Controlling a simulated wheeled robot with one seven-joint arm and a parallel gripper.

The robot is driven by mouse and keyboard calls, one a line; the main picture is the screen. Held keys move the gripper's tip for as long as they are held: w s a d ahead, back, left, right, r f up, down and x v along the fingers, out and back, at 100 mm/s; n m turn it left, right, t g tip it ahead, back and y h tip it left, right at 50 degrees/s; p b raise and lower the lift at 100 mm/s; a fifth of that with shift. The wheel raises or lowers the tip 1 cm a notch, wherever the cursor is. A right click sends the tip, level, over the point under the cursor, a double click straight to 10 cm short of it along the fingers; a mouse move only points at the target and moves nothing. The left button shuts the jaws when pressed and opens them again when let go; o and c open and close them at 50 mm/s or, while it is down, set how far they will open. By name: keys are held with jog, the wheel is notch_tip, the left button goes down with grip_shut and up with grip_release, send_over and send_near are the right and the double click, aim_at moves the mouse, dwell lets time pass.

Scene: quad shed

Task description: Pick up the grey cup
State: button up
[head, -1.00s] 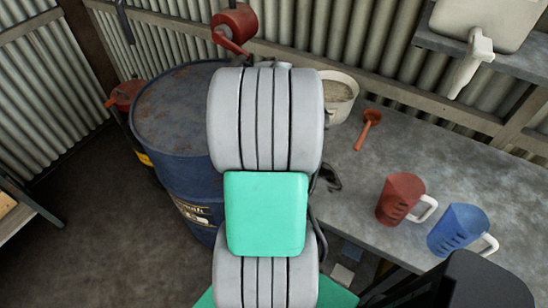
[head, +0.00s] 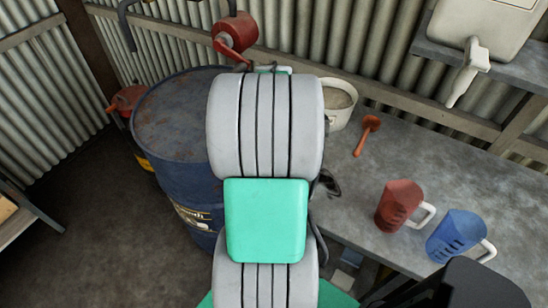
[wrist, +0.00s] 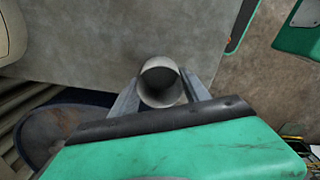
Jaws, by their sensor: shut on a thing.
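The grey cup (wrist: 161,84) shows in the wrist view between the two fingers of my gripper (wrist: 161,92). I look into its open, round mouth. One finger lies on each side of it, and the gripper is shut on it. In the head view my own arm hides both the gripper and the grey cup. I cannot tell from these views how high the cup is above the surface behind it.
A grey workbench (head: 400,160) carries a red jug (head: 399,206), a blue jug (head: 457,236), an orange scoop (head: 367,134) and a whitish bucket (head: 339,105). A rusty blue drum (head: 178,125) stands left of my arm. A red hand-cranked device (head: 236,35) is behind it.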

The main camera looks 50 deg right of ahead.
notch_tip(320, 180, up, 3)
jog(key=shift+f+p, duration=0.1)
jog(key=shift+p, duration=0.65)
jog(key=s+a+r+m+p, duration=0.55)
jog(key=s+a+r, duration=0.35)
jog(key=a, duration=0.2)
jog(key=w+d+r+m, duration=0.4)
jog(key=r+m, duration=0.2)
jog(key=m, duration=0.4)
jog(key=w+a+n+b, duration=0.25)
jog(key=w+a, duration=0.25)
jog(key=w, duration=0.4)
jog(key=w+a+n+b, duration=0.1)
jog(key=w+a+n, duration=0.3)
jog(key=w, duration=0.5)
jog(key=w+a+f+n, duration=0.1)
jog(key=a+f, duration=0.1)
jog(key=a, duration=0.6)
jog(key=w+a+f+n+b, duration=0.1)
jog(key=w+a+f+n, duration=0.1)
jog(key=a, duration=0.5)
jog(key=shift+a+f, duration=0.4)
jog(key=shift+f, duration=0.3)
